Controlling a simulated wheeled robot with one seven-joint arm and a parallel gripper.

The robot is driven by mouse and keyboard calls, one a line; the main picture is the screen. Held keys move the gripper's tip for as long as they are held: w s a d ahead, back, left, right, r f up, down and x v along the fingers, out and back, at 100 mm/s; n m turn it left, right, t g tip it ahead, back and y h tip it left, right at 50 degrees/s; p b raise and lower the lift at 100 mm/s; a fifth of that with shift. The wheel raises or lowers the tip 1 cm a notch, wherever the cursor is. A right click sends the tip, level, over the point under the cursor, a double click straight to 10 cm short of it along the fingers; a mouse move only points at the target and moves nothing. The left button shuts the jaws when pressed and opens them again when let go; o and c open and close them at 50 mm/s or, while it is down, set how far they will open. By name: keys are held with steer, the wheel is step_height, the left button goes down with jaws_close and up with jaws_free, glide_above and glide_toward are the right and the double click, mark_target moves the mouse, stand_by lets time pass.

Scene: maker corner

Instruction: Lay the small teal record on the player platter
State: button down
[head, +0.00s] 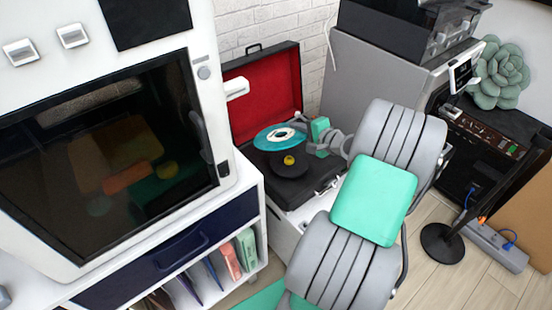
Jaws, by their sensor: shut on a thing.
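The small teal record (267,142), with a white label and a dark centre hole, shows in the head view. My gripper (306,142) is shut on its right edge. The record looks roughly level and seems to be held above the dark platter (279,170); the exact gap cannot be told. The platter belongs to an open suitcase-style record player (316,186) with a red-lined lid (262,92) standing up behind. A small yellow piece (289,160) shows at the platter's middle. The record hides the platter's back part, and my arm covers the player's right side.
A large white machine with a dark window (110,160) stands close on the left, on a white cabinet (250,185) with folders below. A grey cabinet (365,80) stands behind right. A black stand (441,243) and power strip (497,246) are on the right floor.

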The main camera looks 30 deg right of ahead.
mark_target(296, 158)
steer(key=shift+s+f+b, duration=0.1)
steer(key=shift+f+b, duration=0.25)
steer(key=shift+f, duration=0.2)
step_height(296, 158, down, 9)
steer(key=b, duration=0.7)
steer(key=shift+r, duration=0.15)
steer(key=c, duration=1.7)
jaws_free()
steer(key=shift+c, duration=0.2)
steer(key=shift+s+r, duration=0.1)
steer(key=p+v, duration=0.4)
steer(key=v, duration=0.3)
steer(key=shift+s+d+r, duration=0.1)
steer(key=shift+s+r, duration=0.05)
steer(key=shift+s, duration=0.25)
